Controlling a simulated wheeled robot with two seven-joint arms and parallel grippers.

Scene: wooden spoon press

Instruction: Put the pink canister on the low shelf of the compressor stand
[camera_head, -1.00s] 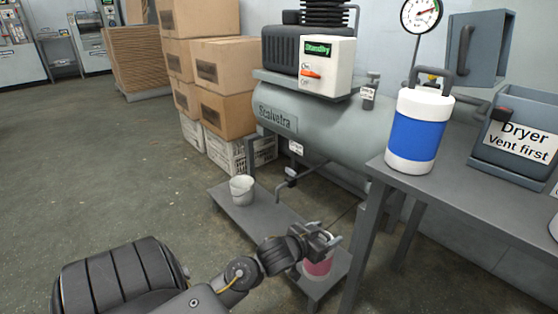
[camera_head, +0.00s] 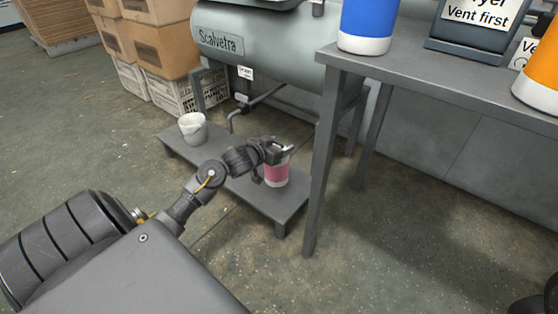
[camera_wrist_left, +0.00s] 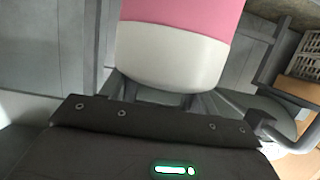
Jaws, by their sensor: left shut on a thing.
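The pink canister (camera_head: 275,172), pink with white ends, stands upright at the right end of the low shelf (camera_head: 240,188) of the compressor stand, or just over it; I cannot tell whether its base touches. My left gripper (camera_head: 277,152) is at the canister's top and shut on it, with its fingers partly hiding the top. In the left wrist view the canister (camera_wrist_left: 180,45) fills the upper middle, its white end nearest the gripper.
The compressor tank (camera_head: 270,50) hangs above the shelf. Cardboard boxes (camera_head: 160,45) stand behind left.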

